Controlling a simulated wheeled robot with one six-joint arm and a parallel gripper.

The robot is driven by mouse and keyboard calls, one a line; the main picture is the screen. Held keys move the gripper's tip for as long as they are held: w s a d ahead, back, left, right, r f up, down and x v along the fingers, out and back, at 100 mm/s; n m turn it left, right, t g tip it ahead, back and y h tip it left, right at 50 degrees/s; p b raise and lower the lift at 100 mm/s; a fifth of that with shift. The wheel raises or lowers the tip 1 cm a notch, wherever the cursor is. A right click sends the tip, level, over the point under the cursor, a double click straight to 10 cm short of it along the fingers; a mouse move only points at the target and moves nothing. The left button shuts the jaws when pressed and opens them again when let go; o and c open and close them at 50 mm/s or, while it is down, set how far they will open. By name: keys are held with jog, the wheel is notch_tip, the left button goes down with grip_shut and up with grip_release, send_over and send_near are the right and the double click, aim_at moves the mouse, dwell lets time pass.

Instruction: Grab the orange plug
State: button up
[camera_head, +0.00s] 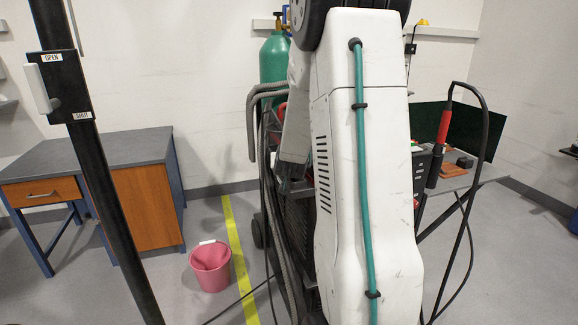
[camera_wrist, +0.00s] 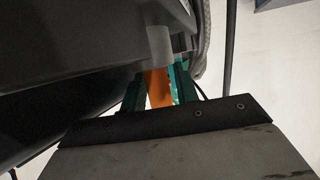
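The orange plug (camera_wrist: 158,88) shows in the wrist view, with a pale grey cylindrical part (camera_wrist: 159,43) just beyond it. My gripper (camera_wrist: 161,86) has its teal fingers on either side of the plug. The plug nearly fills the space between them. The dark wrist plate hides the near part of the fingers, so I cannot tell whether they press on the plug or stand a little apart. In the head view my white arm covers the middle of the picture, and neither the plug nor my fingertips can be made out there.
A dark machine body (camera_wrist: 80,65) is close on the left in the wrist view, with a grey hose at upper right. In the head view a green gas cylinder (camera_head: 273,58), a pink bucket (camera_head: 211,268) and a workbench (camera_head: 90,150) stand left of my arm. Cables hang at right.

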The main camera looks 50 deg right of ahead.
grip_shut()
